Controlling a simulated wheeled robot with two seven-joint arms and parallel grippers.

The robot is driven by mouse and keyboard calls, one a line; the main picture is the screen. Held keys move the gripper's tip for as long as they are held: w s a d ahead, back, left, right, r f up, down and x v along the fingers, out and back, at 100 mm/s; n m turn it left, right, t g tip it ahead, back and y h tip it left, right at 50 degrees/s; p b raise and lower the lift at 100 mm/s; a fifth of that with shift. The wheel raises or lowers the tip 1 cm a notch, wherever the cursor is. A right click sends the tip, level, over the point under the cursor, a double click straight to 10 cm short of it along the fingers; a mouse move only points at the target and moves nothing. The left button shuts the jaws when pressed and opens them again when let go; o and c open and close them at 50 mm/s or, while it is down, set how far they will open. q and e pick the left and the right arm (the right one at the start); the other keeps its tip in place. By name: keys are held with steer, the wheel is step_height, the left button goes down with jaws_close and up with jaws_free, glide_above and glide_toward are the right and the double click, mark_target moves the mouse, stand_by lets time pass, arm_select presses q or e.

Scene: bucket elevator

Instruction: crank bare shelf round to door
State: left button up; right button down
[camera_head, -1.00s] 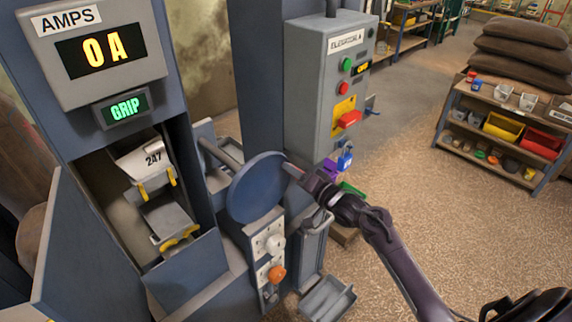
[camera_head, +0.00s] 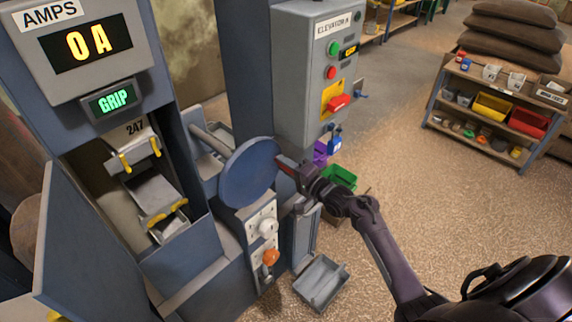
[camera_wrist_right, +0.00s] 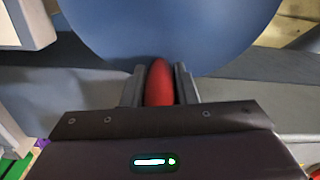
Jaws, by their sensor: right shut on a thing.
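The blue crank disc (camera_head: 250,173) is on the front of the machine. My right gripper (camera_head: 287,170) is at its right edge, shut on the red crank handle (camera_wrist_right: 159,84), which shows between the jaws in the wrist view. In the open hatch, an upper grey bucket (camera_head: 142,150) marked 247 hangs above a middle bucket (camera_head: 152,192); both have yellow clips. Part of a third bucket (camera_head: 170,228) shows low in the hatch. I cannot tell which is bare. The open door (camera_head: 85,245) is at the left. My left gripper is not in view.
A control box (camera_head: 313,75) with buttons stands behind the disc. A grey tray (camera_head: 322,283) and a green bin (camera_head: 339,178) are low beside the machine.

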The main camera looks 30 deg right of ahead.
steer(key=c, duration=1.1)
jaws_free()
steer(key=shift+c, duration=0.2)
steer(key=b+v, duration=0.1)
steer(key=v, duration=0.6)
steer(key=shift+s+d, duration=0.15)
steer(key=shift+s, duration=0.2)
